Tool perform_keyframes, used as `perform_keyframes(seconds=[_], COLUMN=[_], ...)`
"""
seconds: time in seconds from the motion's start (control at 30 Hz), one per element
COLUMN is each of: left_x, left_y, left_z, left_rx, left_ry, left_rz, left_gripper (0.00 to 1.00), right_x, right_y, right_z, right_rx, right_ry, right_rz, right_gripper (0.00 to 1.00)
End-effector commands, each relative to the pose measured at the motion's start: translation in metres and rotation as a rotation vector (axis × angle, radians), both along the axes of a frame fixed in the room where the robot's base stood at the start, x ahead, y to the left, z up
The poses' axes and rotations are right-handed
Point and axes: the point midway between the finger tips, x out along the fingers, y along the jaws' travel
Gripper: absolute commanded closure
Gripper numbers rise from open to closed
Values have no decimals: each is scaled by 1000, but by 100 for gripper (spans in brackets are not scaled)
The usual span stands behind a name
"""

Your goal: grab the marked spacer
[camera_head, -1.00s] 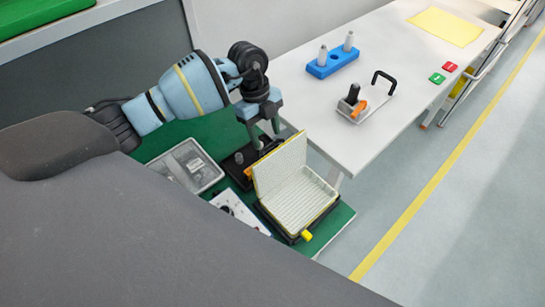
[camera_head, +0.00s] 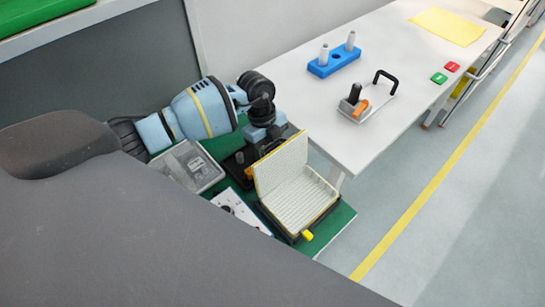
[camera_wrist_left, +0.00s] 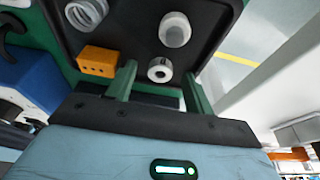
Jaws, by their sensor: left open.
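In the left wrist view, a small pale ring-shaped spacer (camera_wrist_left: 160,70) with a dark hole and a dark mark lies in a black tray (camera_wrist_left: 135,22). A taller white cylinder (camera_wrist_left: 175,30) stands just beyond it. My left gripper (camera_wrist_left: 161,78) is open, with one green finger on each side of the small spacer; I cannot tell whether they touch it. In the head view, my left gripper (camera_head: 266,138) is over the black tray (camera_head: 233,168), and its fingers and the spacer are mostly hidden. My right gripper is not in view.
An orange block (camera_wrist_left: 98,62) and a coil spring (camera_wrist_left: 85,12) share the tray. In the head view, an open ribbed case (camera_head: 305,198) stands close right, and a grey box (camera_head: 190,165) left. The white table (camera_head: 375,130) holds a blue peg block (camera_head: 333,62).

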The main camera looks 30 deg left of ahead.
Motion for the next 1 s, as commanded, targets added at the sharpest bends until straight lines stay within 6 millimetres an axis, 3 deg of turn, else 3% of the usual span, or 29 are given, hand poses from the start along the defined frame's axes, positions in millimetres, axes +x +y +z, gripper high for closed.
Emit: perform_keyframes(seconds=[0.03,0.37,0.67,1.0], left_x=[0,0,1,1], left_y=[0,0,0,1], left_z=[0,1,5,63], left_rx=[0,0,-1,0], left_ry=[0,0,-2,-7], left_rz=[0,0,1,0], left_gripper=[52,95,95,95], right_x=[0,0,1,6], right_y=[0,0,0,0], right_z=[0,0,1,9], right_rx=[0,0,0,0], right_ry=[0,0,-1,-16], right_rz=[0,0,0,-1], right_gripper=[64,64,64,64])
